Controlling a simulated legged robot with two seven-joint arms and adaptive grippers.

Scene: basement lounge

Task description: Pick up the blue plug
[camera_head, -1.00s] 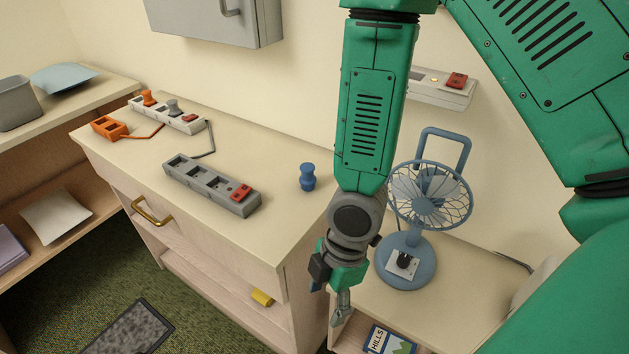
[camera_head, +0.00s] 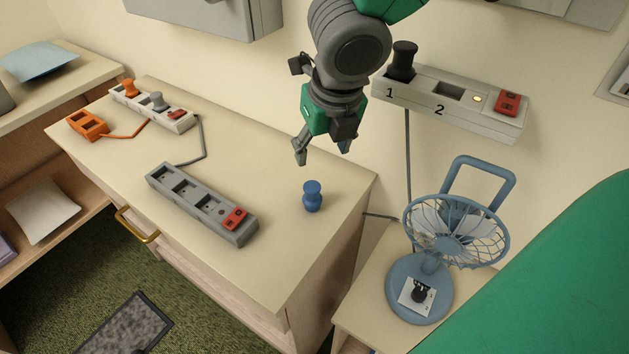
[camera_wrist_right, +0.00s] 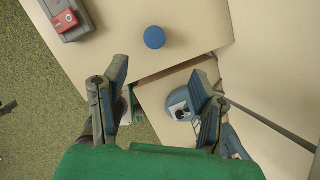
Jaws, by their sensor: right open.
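The blue plug (camera_head: 312,197) stands upright on the dresser top, near its right end. In the right wrist view its round blue top (camera_wrist_right: 154,37) shows ahead of the fingers and between their lines. My right gripper (camera_head: 323,152) is open and empty. In the head view it appears above and just behind the plug, apart from it. In the right wrist view its two fingers (camera_wrist_right: 162,95) are spread wide with nothing between them touching. My left gripper is not in view.
A grey power strip (camera_head: 203,205) with a red switch lies left of the plug. A white strip (camera_head: 152,110) and orange socket (camera_head: 88,125) sit farther left. A numbered wall outlet (camera_head: 447,100) holds a black plug (camera_head: 402,60). A blue fan (camera_head: 455,240) stands on the lower shelf.

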